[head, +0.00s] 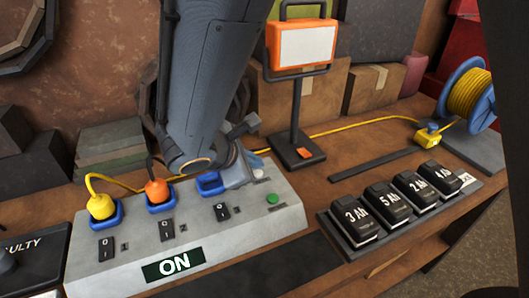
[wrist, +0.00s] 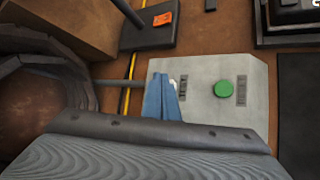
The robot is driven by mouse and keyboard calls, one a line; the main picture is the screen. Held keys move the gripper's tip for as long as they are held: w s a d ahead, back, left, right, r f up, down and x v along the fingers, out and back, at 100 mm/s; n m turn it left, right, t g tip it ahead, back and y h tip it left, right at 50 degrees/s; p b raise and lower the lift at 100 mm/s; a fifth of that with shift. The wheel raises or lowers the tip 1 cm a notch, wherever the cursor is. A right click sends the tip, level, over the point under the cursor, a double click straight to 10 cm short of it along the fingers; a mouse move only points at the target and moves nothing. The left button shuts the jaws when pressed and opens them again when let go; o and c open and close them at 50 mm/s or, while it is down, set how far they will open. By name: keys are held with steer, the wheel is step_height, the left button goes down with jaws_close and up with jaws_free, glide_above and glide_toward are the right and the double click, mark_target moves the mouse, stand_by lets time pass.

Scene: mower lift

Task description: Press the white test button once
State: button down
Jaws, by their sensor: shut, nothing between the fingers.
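The grey socket box (head: 185,240) stands on the bench with an "ON" sign on its front. A small white button (head: 258,174) is near the box's right rear. In the wrist view a sliver of the white button (wrist: 173,83) shows beside the fingertips, mostly hidden by them. My gripper (head: 248,172) is shut and empty, low over the box's right end. It also shows in the wrist view as blue fingers (wrist: 165,84). I cannot tell whether the fingertips touch the button. A green button (head: 272,198) is to the front right, and it also shows in the wrist view (wrist: 224,89).
A yellow plug (head: 101,206) and an orange plug (head: 157,190) sit in blue-rimmed sockets. A third blue socket (head: 210,184) looks empty beside my gripper. An orange work lamp (head: 298,45) stands behind. A rack of black batteries (head: 404,195) lies to the right.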

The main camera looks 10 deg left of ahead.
steer(key=shift+f, duration=0.2)
steer(key=shift+f+b, duration=0.25)
steer(key=shift+b, duration=0.2)
steer(key=shift+f+b, duration=0.35)
stand_by(0.5)
steer(key=shift+r, duration=0.1)
steer(key=shift+r+p, duration=0.55)
steer(key=shift+r, duration=0.15)
steer(key=shift+r+p, duration=1.85)
steer(key=shift+r, duration=0.65)
